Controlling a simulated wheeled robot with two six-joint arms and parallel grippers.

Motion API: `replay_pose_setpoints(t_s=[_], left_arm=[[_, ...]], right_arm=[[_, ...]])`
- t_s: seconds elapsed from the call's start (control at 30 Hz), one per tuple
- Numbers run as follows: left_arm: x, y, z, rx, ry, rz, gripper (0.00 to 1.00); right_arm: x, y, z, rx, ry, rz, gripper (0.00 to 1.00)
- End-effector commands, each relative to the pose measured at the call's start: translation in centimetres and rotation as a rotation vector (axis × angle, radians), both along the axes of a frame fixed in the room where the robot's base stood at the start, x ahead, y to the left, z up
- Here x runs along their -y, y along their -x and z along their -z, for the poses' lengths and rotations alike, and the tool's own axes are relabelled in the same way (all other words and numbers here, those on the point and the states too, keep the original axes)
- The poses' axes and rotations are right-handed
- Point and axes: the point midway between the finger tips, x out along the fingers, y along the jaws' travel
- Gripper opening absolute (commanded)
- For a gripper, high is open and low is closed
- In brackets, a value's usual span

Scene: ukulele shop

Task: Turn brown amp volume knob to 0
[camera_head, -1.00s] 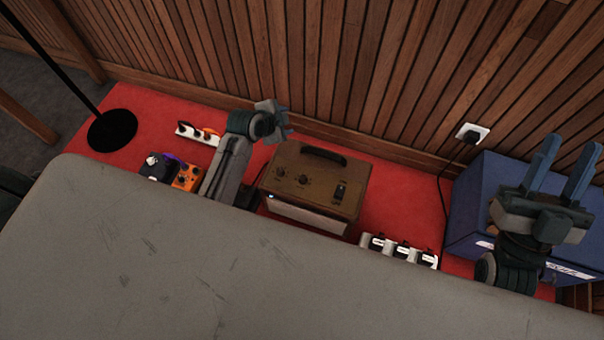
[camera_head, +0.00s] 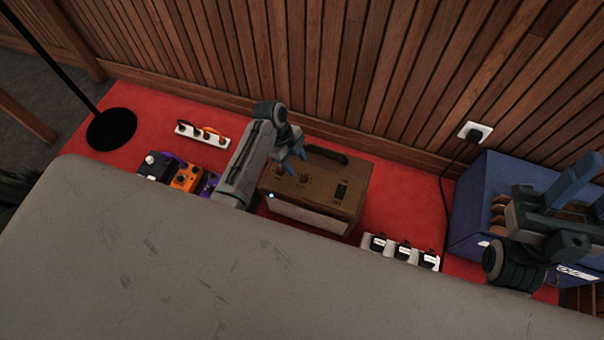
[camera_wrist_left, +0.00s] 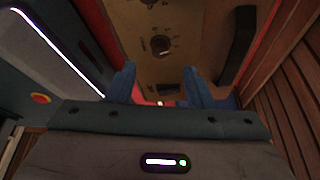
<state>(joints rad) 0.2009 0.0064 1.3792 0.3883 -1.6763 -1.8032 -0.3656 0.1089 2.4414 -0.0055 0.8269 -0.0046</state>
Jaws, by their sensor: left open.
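The brown amp (camera_head: 350,208) stands on the red carpet, its control panel facing up. One knob (camera_head: 305,179) shows beside my left gripper in the head view; the gripper covers the panel's left part. My left gripper (camera_head: 292,163) is open and empty over that part, fingers pointing down toward the panel. In the left wrist view, its blue fingers (camera_wrist_left: 158,85) are spread, and a dark knob (camera_wrist_left: 160,44) with scale marks lies beyond the gap between them. A second knob (camera_wrist_left: 149,3) is cut by the top edge. My right gripper (camera_head: 548,192) is open over the blue case.
The amp's black handle (camera_head: 325,153) lies along its rear edge near the slatted wall. Pedals (camera_head: 186,178) and a power strip (camera_head: 203,134) are left of the amp. A grey surface (camera_head: 130,250) fills the front.

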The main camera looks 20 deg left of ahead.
Motion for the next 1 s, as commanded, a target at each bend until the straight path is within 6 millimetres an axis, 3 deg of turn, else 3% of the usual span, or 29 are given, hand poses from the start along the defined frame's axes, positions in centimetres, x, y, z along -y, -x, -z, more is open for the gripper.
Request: replay_pose_setpoints(t_s=[0.07, 0.3, 0.73, 0.77, 0.9, 1.0], left_arm=[[0.5, 0.2, 1.4, -0.003, 0.0, 0.0, 0.47], [1.8, 0.5, 4.7, -0.001, 0.0, -0.001, 0.47], [2.2, 0.6, 5.5, 0.0, -0.001, -0.001, 0.47], [2.2, 0.6, 5.5, 0.001, -0.001, -0.001, 0.45], [2.2, 0.6, 5.5, 0.0, -0.001, -0.001, 0.18], [2.2, 0.6, 5.6, 0.0, -0.001, -0.001, 0.03]], right_arm=[[-0.1, 1.0, 0.0, 0.071, 0.004, -0.003, 0.36], [0.0, 0.8, 0.3, 0.087, -0.006, 0.0, 0.36], [0.0, 0.8, 0.2, 0.094, -0.008, 0.0, 0.36], [0.0, 0.8, 0.2, 0.094, -0.008, 0.0, 0.36], [0.0, 0.8, 0.2, 0.094, -0.009, 0.001, 0.36], [0.0, 0.8, 0.2, 0.094, -0.009, 0.001, 0.36]])
